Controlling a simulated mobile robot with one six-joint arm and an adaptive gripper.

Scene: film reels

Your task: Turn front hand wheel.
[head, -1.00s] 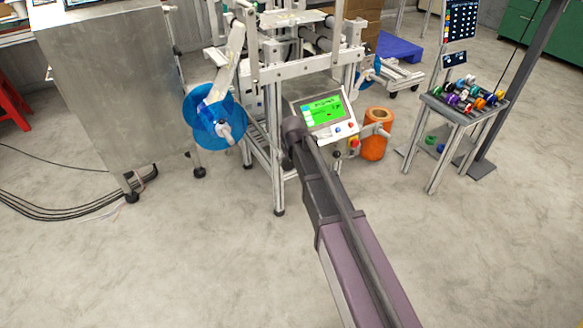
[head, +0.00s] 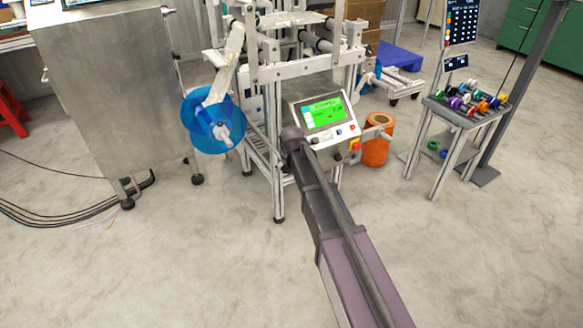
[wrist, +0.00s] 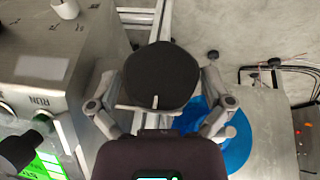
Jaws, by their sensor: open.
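A dark, round disc (wrist: 160,75), which looks like the front hand wheel, fills the middle of the wrist view. My gripper (wrist: 160,68) is open, with one grey finger on each side of the disc. I cannot tell whether the fingers touch it. A pale bar crosses the disc's near edge. In the head view my arm reaches to the front of the reel machine (head: 296,70), beside its control panel (head: 324,113). My gripper and the wheel are hidden there behind the arm.
A blue reel (head: 203,137) hangs on the machine's left side. A steel cabinet (head: 108,85) stands further left. An orange spool (head: 376,150) is right of the panel. A small table (head: 437,105) holds several coloured spools. The near floor is clear.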

